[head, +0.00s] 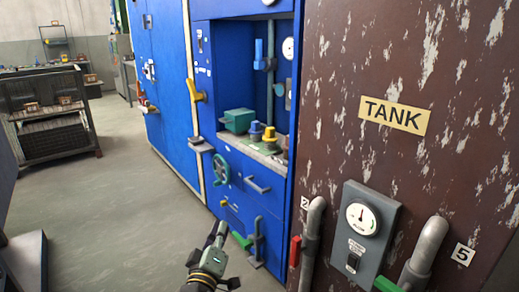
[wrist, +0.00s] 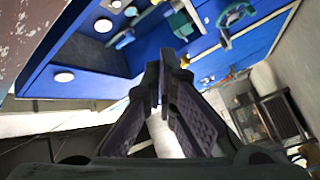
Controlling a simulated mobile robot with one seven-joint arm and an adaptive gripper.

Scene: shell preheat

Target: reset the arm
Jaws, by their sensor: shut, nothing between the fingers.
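My gripper (head: 221,232) shows at the bottom middle of the head view, in front of the lower part of the blue cabinet (head: 169,75). In the wrist view the fingers (wrist: 165,90) come together at their tips, with nothing seen between them. The gripper appears apart from the cabinet and its handles. The wrist view is strongly tilted, with the blue cabinet across its top.
A brown tank wall (head: 400,60) with a gauge box (head: 362,235) and grey pipes (head: 311,240) stands at the right. The cabinet bears a teal handwheel (head: 221,168) and a yellow handle (head: 195,91). A dark cart (head: 50,115) stands left. The floor between is open.

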